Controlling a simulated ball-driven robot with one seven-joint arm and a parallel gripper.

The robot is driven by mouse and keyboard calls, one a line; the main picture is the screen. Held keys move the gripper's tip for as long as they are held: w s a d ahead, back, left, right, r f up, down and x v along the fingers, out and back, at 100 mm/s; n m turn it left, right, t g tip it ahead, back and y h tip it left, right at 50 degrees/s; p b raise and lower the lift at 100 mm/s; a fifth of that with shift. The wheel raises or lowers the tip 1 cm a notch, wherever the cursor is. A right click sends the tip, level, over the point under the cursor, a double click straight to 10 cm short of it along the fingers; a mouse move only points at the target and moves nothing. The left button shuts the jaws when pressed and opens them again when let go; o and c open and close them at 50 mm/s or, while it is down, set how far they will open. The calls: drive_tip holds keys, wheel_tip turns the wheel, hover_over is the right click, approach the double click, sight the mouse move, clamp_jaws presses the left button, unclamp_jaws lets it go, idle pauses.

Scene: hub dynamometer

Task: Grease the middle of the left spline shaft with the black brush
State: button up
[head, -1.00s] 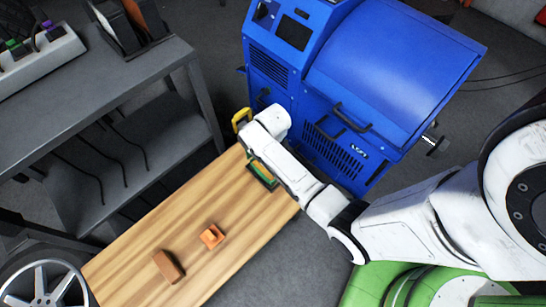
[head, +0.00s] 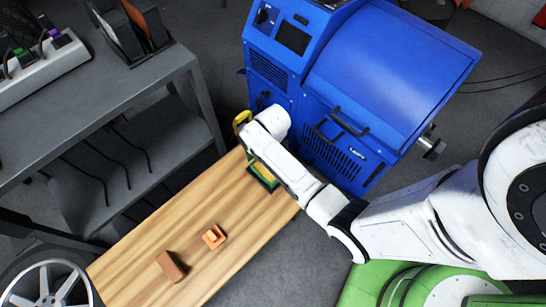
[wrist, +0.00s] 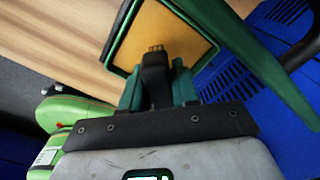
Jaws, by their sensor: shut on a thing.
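My gripper (wrist: 157,88) has green fingers, shut on the black brush (wrist: 154,72). The brush's short tan bristles point away from me, over or at the tan-yellow surface of a green-rimmed tray (wrist: 111,45); I cannot tell whether they touch it. In the head view this tray (head: 264,184) lies at the bench's far end, partly behind my wrist, which hides the gripper and brush. A metal shaft end (head: 431,143) sticks out of the blue machine's right side. I cannot tell whether it is the left spline shaft; no other shaft is clearly visible.
The blue machine (head: 385,70) stands just beyond the wooden bench (head: 205,205). An orange block (head: 213,237) and a brown block (head: 171,266) lie on the bench. A yellow part (head: 241,119) shows beside my wrist. A grey shelf (head: 120,85) stands left, a spoked wheel (head: 45,285) lower left.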

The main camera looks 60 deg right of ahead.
drive_tip(key=shift+r+p, duration=2.3)
drive_tip(key=shift+r, duration=0.1)
